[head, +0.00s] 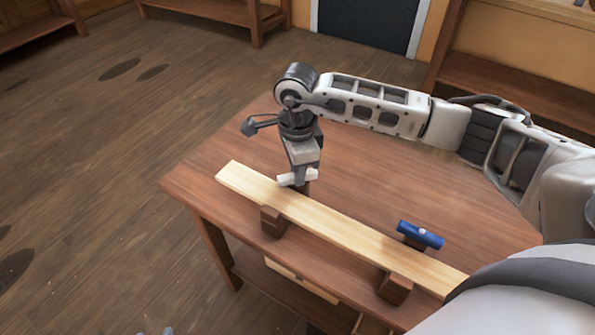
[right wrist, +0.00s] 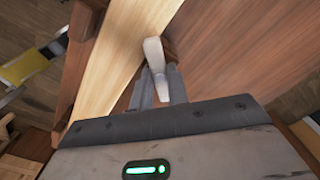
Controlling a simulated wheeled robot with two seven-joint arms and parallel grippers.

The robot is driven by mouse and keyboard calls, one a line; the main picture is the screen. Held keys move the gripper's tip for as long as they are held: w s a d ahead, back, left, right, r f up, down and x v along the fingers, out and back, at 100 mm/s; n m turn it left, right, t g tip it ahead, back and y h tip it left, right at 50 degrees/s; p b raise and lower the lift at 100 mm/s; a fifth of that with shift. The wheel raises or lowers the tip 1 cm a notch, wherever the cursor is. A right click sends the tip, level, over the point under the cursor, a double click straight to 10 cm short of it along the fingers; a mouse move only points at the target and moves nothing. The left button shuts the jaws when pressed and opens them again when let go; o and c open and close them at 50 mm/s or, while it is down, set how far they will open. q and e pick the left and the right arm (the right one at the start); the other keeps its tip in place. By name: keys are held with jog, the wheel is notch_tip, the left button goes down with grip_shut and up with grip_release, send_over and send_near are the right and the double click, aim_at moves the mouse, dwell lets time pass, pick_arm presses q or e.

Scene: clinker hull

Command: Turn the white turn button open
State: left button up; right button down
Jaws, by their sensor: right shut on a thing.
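The white turn button (head: 284,182) is a short bar on a brown block (head: 305,187) at the back edge of a pale plank (head: 340,228). In the head view its left end reaches the plank's edge. My right gripper (head: 301,174) points down and is shut on the white button. In the right wrist view the white button (right wrist: 153,52) stands between the two grey fingers (right wrist: 158,88), which hide part of its sides. Small grey tips (head: 155,332) at the bottom edge of the head view may be my left gripper, almost wholly cut off.
A blue turn button (head: 420,235) sits on another brown block behind the plank, to the right. Brown blocks (head: 272,221) (head: 395,287) stand at the plank's front edge.

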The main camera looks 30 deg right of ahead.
jog(key=shift+m+b, duration=0.3)
jog(key=shift+m, duration=0.7)
jog(key=m, duration=0.3)
jog(key=shift+m+b, duration=0.3)
jog(key=shift+b, duration=0.1)
jog(key=shift+m, duration=1.1)
pick_arm(q)
jog(key=shift+w+d+f+b, duration=0.15)
jog(key=shift+d+f+b, duration=0.1)
jog(key=shift+f+b, duration=0.05)
pick_arm(e)
jog(key=shift+r+m, duration=0.1)
jog(key=shift+m, duration=0.8)
jog(key=c, duration=1.4)
grip_release()
jog(key=shift+o, duration=0.2)
pick_arm(q)
jog(key=shift+b, duration=0.3)
pick_arm(e)
notch_tip(320, 180, up, 16)
